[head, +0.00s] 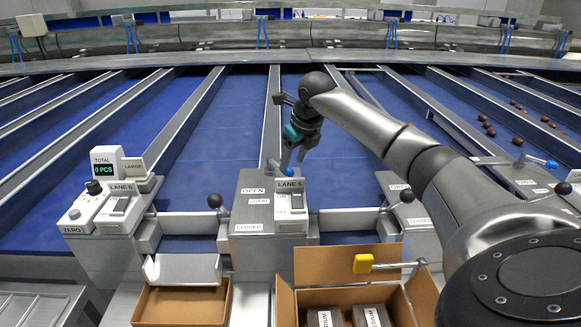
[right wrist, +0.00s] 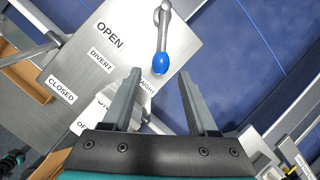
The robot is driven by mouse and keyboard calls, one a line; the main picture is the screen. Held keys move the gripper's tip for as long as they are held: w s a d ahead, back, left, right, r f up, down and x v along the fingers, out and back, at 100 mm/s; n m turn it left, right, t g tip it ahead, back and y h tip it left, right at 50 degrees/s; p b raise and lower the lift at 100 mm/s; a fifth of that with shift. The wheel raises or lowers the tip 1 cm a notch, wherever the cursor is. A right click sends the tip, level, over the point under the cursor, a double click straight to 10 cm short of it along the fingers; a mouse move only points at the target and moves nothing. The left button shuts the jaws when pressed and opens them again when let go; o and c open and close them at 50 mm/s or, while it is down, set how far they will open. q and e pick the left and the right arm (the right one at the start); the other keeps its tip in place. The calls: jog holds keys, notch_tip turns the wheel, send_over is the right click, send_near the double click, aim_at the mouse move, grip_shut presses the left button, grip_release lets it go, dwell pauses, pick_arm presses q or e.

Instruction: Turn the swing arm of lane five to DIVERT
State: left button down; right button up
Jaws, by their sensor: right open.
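The swing arm (head: 273,164) is a short grey lever with a blue knob (head: 289,171) at the back of the metal control box labelled LANE 5 (head: 251,205). In the right wrist view the blue knob (right wrist: 160,63) hangs at the end of the grey lever and points toward the STRAIGHT label, which is partly hidden by a finger. The DIVERT label (right wrist: 101,61) lies to its left. My right gripper (head: 294,163) is open right at the knob. In the wrist view the knob appears between its two fingertips (right wrist: 161,74), with no clear contact. My left gripper is not in view.
A black-knobbed lever (head: 214,201) stands at the box's left, and a rocker switch (head: 297,202) sits on its front. Another control box with a counter display (head: 104,169) is further left. Cardboard boxes (head: 180,306) stand in front. Blue lanes run behind; dates lie on the right ones.

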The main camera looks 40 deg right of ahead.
aim_at(290, 169)
jog(key=shift+x, duration=1.8)
jog(key=shift+c, duration=0.3)
grip_shut()
